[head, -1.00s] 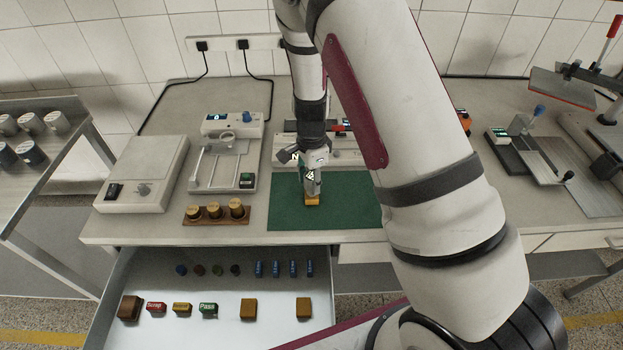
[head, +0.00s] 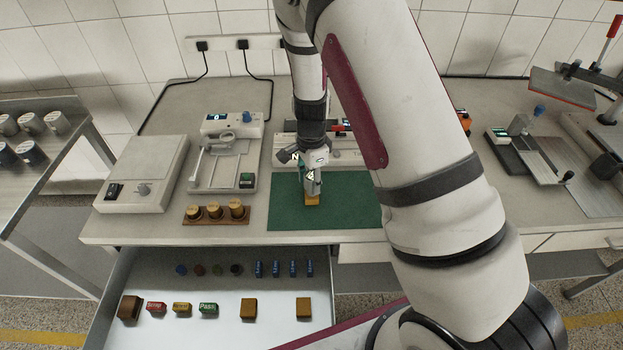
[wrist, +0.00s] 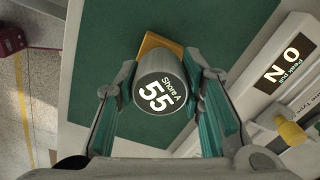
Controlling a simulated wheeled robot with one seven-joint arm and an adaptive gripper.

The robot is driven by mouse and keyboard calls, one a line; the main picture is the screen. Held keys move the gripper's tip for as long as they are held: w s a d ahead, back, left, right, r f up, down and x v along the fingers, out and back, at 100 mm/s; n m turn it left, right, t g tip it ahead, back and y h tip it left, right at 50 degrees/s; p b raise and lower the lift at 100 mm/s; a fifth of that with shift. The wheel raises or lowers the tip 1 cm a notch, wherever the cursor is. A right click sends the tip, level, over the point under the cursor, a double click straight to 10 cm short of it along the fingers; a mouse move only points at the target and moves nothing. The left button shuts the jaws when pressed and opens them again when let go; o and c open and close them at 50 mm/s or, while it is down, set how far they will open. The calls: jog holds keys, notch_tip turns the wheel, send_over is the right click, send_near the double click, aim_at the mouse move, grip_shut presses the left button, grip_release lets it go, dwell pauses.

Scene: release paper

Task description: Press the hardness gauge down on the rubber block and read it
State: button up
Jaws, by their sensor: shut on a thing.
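My gripper (wrist: 160,95) is shut on the hardness gauge (wrist: 158,97), a grey round-topped body whose face reads "Shore A 55" in the wrist view. The teal-padded fingers hold it from both sides. The rubber block (wrist: 156,43), orange-yellow, lies on the green mat beneath it, partly hidden by the gauge. In the head view my gripper (head: 313,178) points down over the block (head: 312,200). I cannot tell whether the gauge touches the block, as its lower end is hidden.
The green mat (head: 350,215) is otherwise bare where it shows. A rack of brass weights (head: 215,213) stands to its left, near a balance-like device (head: 225,160). An instrument with a display (head: 350,150) stands behind. The open drawer (head: 225,285) in front holds several small blocks.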

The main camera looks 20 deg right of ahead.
jog(key=shift+s, duration=0.1)
jog(key=o, duration=1.2)
jog(key=shift+c, duration=0.2)
notch_tip(320, 180, up, 11)
jog(key=shift+r, duration=0.15)
jog(key=s+a+r+n+t+y, duration=0.1)
jog(key=s+r+n, duration=0.35)
jog(key=r, duration=0.45)
jog(key=s+r+n+t+y, duration=0.1)
jog(key=s+r+n, duration=0.3)
jog(key=r, duration=0.5)
jog(key=s+r+n+t+h, duration=0.1)
jog(key=s+r+n, duration=0.2)
jog(key=s, duration=0.5)
jog(key=s+d+r+n+t+h, duration=0.1)
jog(key=s+r+n+t, duration=0.1)
jog(key=s+n, duration=0.3)
jog(key=shift+s+r+t, duration=0.3)
jog(key=shift+s+r, duration=0.45)
jog(key=shift+s, duration=0.6)
